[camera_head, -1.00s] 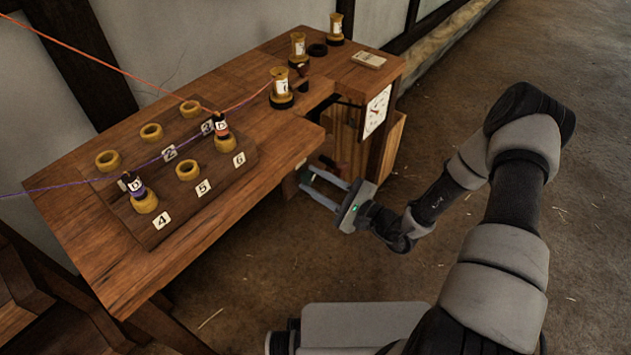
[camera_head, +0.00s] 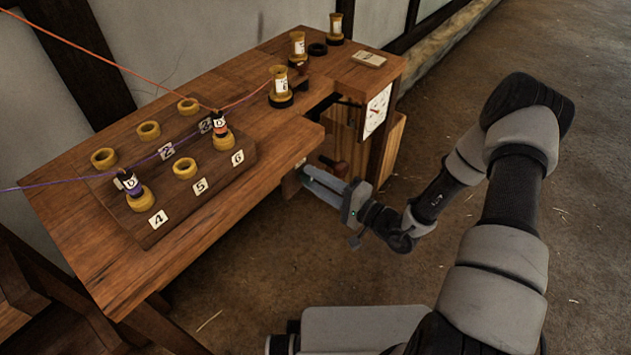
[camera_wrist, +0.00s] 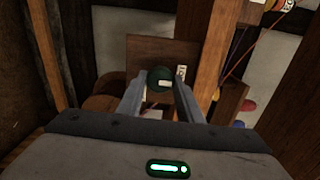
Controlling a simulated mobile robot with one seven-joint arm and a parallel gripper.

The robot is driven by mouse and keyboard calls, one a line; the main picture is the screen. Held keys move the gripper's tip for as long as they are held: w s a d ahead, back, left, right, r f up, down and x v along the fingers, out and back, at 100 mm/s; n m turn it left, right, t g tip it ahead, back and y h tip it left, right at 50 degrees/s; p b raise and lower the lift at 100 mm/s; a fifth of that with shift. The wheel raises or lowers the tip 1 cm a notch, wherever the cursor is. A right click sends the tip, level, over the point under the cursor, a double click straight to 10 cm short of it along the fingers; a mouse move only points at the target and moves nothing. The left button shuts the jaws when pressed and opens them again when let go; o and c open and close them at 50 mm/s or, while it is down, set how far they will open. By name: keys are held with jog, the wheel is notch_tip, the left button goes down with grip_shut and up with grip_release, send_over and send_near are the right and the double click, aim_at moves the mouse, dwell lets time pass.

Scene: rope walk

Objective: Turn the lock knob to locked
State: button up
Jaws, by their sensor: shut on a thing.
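The lock knob (camera_wrist: 160,74) is dark green and round, with a pale bar across its face. It sits on a brown wooden panel (camera_wrist: 140,52) under the bench, with a small white label (camera_wrist: 181,72) to its right in the wrist view. My gripper (camera_wrist: 160,84) has one finger on each side of the knob and is shut on it. In the head view my gripper (camera_head: 303,176) reaches under the bench's front edge, with its fingers seen nearly in line. The knob is mostly hidden there, and the label's marks are too small to read.
The wooden bench (camera_head: 110,265) carries a board with numbered rings and two bobbins with orange and purple threads. Several spools stand at the back. A white dial (camera_head: 376,110) is on the right post. A reddish-brown handle (camera_head: 338,167) is close beside my gripper. The floor at right is clear.

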jog(key=shift+d+n, duration=0.1)
jog(key=shift+n, duration=0.2)
jog(key=o, duration=1)
jog(key=shift+s, duration=0.1)
jog(key=p+v, duration=0.1)
jog(key=v, duration=1.6)
jog(key=shift+s+d, duration=0.1)
jog(key=shift+d, duration=0.05)
